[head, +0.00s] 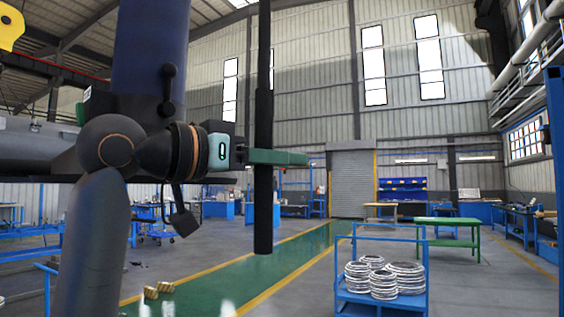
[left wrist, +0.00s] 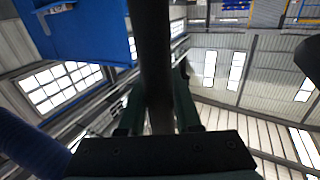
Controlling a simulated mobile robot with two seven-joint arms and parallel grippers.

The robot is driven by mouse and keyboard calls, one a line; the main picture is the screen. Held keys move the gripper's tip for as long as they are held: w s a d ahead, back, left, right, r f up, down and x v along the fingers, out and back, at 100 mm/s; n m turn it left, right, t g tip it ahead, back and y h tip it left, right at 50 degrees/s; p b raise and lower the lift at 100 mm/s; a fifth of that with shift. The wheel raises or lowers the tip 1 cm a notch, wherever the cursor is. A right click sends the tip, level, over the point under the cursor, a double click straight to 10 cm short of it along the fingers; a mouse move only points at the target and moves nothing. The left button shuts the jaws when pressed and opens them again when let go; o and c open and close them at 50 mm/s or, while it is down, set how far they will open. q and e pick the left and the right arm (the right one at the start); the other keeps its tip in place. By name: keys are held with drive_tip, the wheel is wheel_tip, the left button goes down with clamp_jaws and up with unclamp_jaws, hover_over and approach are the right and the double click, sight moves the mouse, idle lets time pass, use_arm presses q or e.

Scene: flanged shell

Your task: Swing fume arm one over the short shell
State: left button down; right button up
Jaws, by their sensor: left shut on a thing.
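My left gripper (head: 277,157) is shut on an upright black bar (head: 263,215), its green fingers at the bar's thicker sleeve. In the left wrist view the fingers of my left gripper (left wrist: 158,118) lie on both sides of the black bar (left wrist: 149,45). A wide dark blue tube (head: 150,45), seemingly the hose of fume arm one, stands behind my arm; a blue hose (left wrist: 30,145) also shows in the left wrist view. A grey horizontal cylinder (head: 35,150) lies partly hidden at the left; I cannot tell whether it is the short shell. My right gripper is out of view.
A blue cart (head: 380,300) with several stacks of metal rings stands at the lower right. A green table (head: 448,222) is behind it. Small yellowish parts (head: 158,289) lie on the floor.

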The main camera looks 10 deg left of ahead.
use_arm(q)
drive_tip(key=shift+a, duration=0.15)
drive_tip(key=c, duration=0.6)
unclamp_jaws()
drive_tip(key=shift+w, duration=0.1)
drive_tip(key=b+v, duration=0.2)
drive_tip(key=v, duration=1)
drive_tip(key=shift+s, duration=0.25)
drive_tip(key=shift+a, duration=0.15)
